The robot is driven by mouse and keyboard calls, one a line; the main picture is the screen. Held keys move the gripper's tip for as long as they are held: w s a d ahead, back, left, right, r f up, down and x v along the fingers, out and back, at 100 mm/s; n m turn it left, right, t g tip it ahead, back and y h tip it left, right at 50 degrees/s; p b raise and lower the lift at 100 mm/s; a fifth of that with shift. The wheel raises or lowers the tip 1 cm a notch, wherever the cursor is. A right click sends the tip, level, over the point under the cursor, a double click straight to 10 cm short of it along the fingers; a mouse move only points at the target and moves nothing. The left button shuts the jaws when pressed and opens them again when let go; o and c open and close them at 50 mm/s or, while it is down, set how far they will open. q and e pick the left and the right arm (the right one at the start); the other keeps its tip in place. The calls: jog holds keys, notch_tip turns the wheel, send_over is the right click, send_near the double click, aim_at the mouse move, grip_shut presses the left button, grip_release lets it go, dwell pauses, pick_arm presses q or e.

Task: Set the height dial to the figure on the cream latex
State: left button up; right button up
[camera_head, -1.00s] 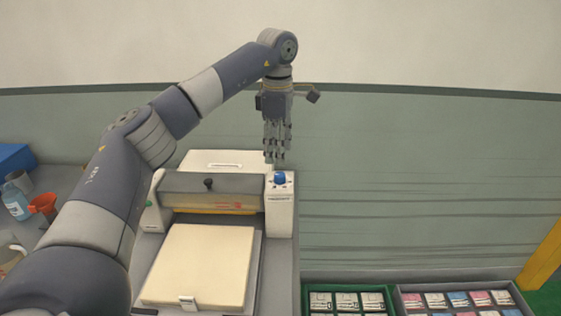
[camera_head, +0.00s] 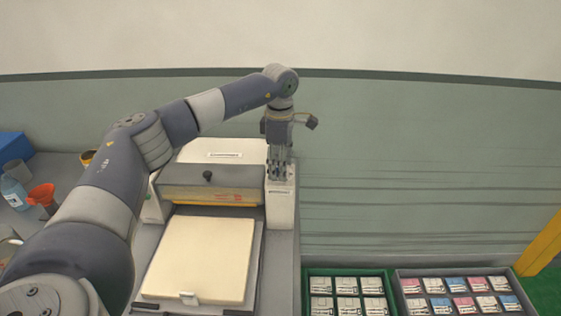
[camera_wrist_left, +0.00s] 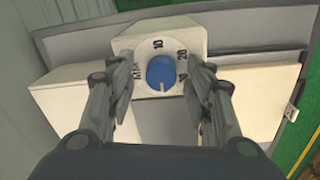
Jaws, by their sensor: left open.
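The height dial is a blue knob (camera_wrist_left: 161,74) on top of a white post, seen in the left wrist view. Its face shows "10", "20" and other marks partly hidden by the fingers. A pale pointer line on the knob points toward the bottom of that view. My left gripper (camera_head: 280,177) is pointed down over the white post (camera_head: 280,208). In the left wrist view its open fingers (camera_wrist_left: 161,88) stand on both sides of the knob, with a gap visible. The cream latex (camera_head: 203,258) lies flat on the machine's bed, with a small white tag (camera_head: 188,298) at its front edge; its figure is unreadable.
A grey bar (camera_head: 210,185) with a black knob crosses the machine behind the latex. Two trays of cards, one green (camera_head: 307,272) and one grey (camera_head: 398,272), stand at the lower right. A bottle (camera_head: 14,192) and an orange funnel (camera_head: 42,195) stand at the left.

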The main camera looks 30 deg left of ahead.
pick_arm(q)
jog(key=shift+s+d+f, duration=0.1)
jog(key=shift+s+f, duration=0.05)
jog(key=c, duration=1)
jog(key=shift+c, duration=0.2)
jog(key=n, duration=0.5)
jog(key=shift+n, duration=0.4)
jog(key=n, duration=0.5)
jog(key=shift+w+n, duration=0.2)
jog(key=shift+n, duration=0.2)
jog(key=shift+r, duration=0.2)
